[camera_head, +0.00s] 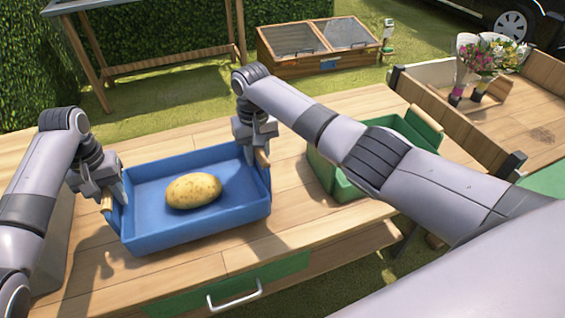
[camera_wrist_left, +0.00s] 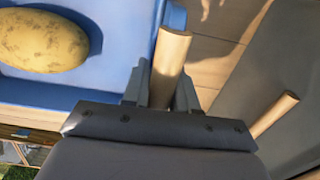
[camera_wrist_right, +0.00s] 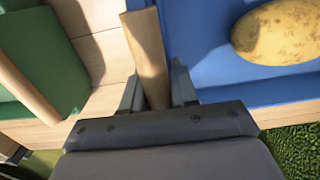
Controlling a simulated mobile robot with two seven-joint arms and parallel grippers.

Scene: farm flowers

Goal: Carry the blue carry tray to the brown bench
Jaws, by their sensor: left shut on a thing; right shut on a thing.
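The blue carry tray (camera_head: 150,242) is at the left of the wooden bench (camera_head: 300,225) in the head view, with a potato (camera_head: 194,190) lying in it. My left gripper (camera_head: 112,197) is shut on the tray's left wooden handle, which shows between the fingers in the left wrist view (camera_wrist_left: 172,55). My right gripper (camera_head: 260,150) is shut on the right wooden handle, also between the fingers in the right wrist view (camera_wrist_right: 148,60). The tray looks about level. I cannot tell whether its base touches the bench top or hangs just above it.
A green tray (camera_head: 322,172) with wooden handles stands right of the blue tray, partly behind my right arm. A grey item with a wooden handle (camera_wrist_left: 272,115) is left of it. Flower bouquets (camera_head: 478,60) stand on a wooden cart at right. A cold frame (camera_head: 318,45) sits on the grass.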

